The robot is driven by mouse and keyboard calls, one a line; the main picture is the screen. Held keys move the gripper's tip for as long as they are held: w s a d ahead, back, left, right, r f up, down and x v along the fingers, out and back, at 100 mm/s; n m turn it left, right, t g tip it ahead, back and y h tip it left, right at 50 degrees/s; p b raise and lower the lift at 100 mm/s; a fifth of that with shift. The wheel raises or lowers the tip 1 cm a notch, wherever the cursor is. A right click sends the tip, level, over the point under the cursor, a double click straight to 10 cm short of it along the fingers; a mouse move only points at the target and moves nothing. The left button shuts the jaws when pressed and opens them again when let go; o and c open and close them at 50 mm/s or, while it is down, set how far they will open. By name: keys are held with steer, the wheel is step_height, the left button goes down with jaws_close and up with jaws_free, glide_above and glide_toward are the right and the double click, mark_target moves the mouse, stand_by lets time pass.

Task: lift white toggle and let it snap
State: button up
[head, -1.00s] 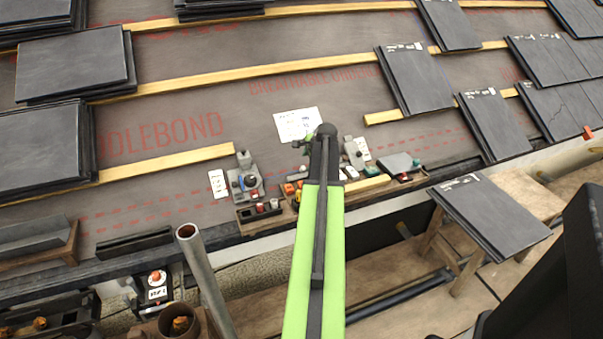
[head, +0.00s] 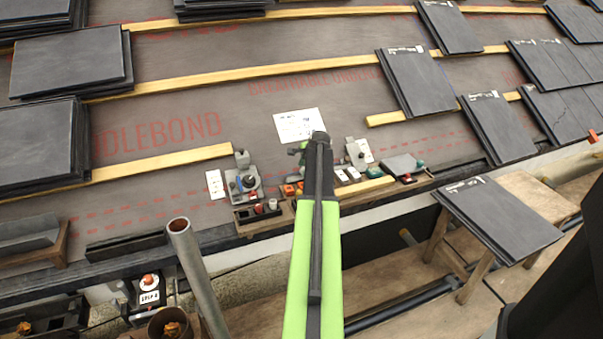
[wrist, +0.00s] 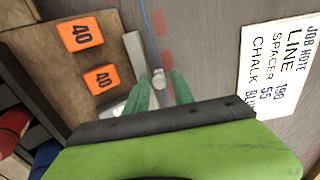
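A small whitish toggle (wrist: 159,78) stands on the dark membrane in the wrist view, at the end of a thin blue line (wrist: 148,25) that runs up out of the frame. My gripper (wrist: 162,76) has two green fingers spread on either side of the toggle. The left finger looks closer to it than the right; contact cannot be told. In the head view my arm covers the toggle and most of the gripper.
A grey tool with knobs (head: 243,182) stands left of my arm.

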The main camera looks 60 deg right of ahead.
mark_target(303, 168)
jaws_close()
steer(key=shift+p+v, duration=1.8)
steer(key=shift+v, duration=0.35)
steer(key=shift+o, duration=2)
jaws_free()
steer(key=p+v, duration=0.4)
steer(key=v, duration=0.2)
steer(key=shift+p, duration=0.4)
